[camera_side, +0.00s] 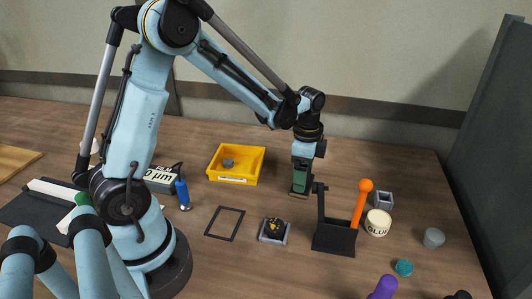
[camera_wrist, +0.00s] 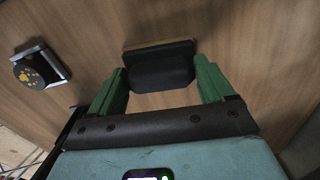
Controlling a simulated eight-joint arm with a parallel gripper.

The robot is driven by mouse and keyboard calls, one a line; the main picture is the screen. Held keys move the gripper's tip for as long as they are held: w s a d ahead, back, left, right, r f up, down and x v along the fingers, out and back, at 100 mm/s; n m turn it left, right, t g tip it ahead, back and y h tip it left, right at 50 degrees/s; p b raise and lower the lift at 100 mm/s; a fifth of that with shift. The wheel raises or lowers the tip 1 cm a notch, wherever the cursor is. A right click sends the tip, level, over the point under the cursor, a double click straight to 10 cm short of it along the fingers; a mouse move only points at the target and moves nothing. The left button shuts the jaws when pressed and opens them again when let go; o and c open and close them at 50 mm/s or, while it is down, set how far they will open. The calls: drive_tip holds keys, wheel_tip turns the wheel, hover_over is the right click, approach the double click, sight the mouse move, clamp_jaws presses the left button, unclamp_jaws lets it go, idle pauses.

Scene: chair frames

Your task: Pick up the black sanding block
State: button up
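The black sanding block (camera_wrist: 160,68) has a tan base along its far edge. In the wrist view it sits at the tips of my gripper (camera_wrist: 160,78), with one green finger close along each side. The fingers are apart by about the block's width. I cannot tell whether they press on it or leave a small gap. In the side view my gripper (camera_side: 300,186) points straight down near the table, right of the yellow bin. The block (camera_side: 299,194) shows there only as a dark patch at the fingertips, mostly hidden, at or near the table top.
A yellow bin (camera_side: 212,171) with a small grey piece stands to the left. A black holder (camera_side: 334,238) with an orange-knobbed stick stands close on the right. A glue pot (camera_side: 377,222) is beyond it. A square tray with a black-and-yellow disc (camera_side: 274,228) lies in front.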

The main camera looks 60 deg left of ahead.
drive_tip(key=c, duration=0.4)
drive_tip(key=shift+o, duration=0.2)
drive_tip(key=shift+r, duration=0.1)
wheel_tip(320, 180, up, 10)
drive_tip(key=shift+f, duration=0.1)
idle(0.3)
